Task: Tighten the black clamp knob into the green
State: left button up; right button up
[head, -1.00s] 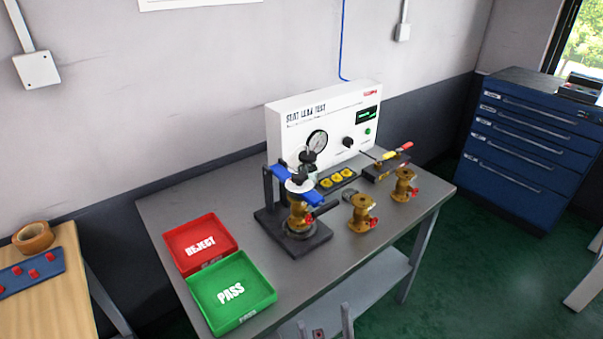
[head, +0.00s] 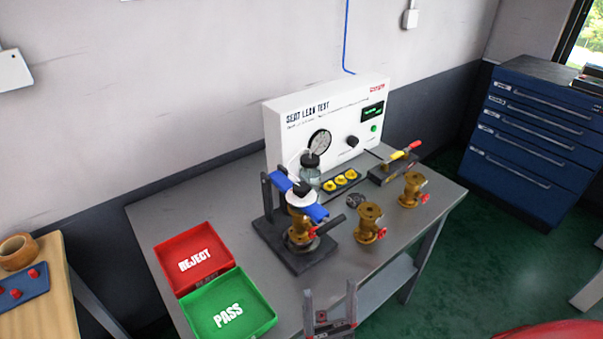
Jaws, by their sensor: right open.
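The black clamp knob (head: 302,188) sits on a white disc (head: 298,196) on top of the blue clamp bar (head: 280,181). The bar lies over a brass valve (head: 299,227) with a red and black handle, which stands upright in the black test fixture (head: 272,230). Any green mark around the knob is too small to make out. My right gripper (head: 330,292) is at the bottom of the head view, fingers pointing up the picture. It is open and empty, apart from the knob, in front of the table's near edge. My left gripper is out of view.
The white seat leak test panel (head: 285,132) with its gauge stands behind the fixture, beside a clear jar (head: 309,176). Two brass valves (head: 369,222) (head: 411,188) stand to the right. The red REJECT tray (head: 172,249) and green PASS tray (head: 198,325) lie to the left.

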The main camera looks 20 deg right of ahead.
jog(key=w+r+m+g+h+p, duration=0.5)
jog(key=w+r+g+h+p, duration=0.15)
jog(key=w+g+p, duration=0.2)
jog(key=n+g+y+p, duration=0.3)
jog(key=g+y+p, duration=0.1)
jog(key=g+p, duration=0.3)
send_near(301, 183)
jog(key=p+x, duration=0.3)
jog(key=x, duration=0.7)
jog(key=shift+p, duration=0.3)
jog(key=shift+w+d+f, duration=0.25)
jog(key=shift+w, duration=0.4)
grip_shut()
